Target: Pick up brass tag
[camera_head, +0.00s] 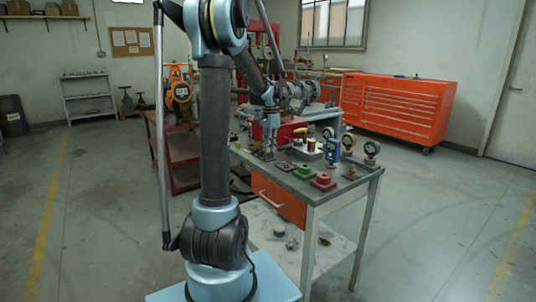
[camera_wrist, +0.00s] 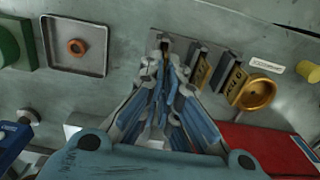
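Brass tags stand in a row of dark slotted holders on the grey bench in the wrist view. One lettered brass tag (camera_wrist: 235,83) and another brass tag (camera_wrist: 202,70) are right of my fingers. A sliver of brass (camera_wrist: 165,44) shows at the leftmost holder, right at my fingertips. My gripper (camera_wrist: 165,66) points down at that holder with its fingers close together. I cannot tell whether they are shut on the brass there. In the head view my gripper (camera_head: 268,150) is low over the bench's far left part; the tags are too small to make out.
A brass ring-shaped part (camera_wrist: 259,94) lies right of the tags, with a white label (camera_wrist: 267,63) beyond. A square tray (camera_wrist: 72,62) holding an orange ring is at the left. A red block (camera_wrist: 265,147) is close at right. Gauges (camera_head: 371,150) stand on the bench (camera_head: 340,187).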

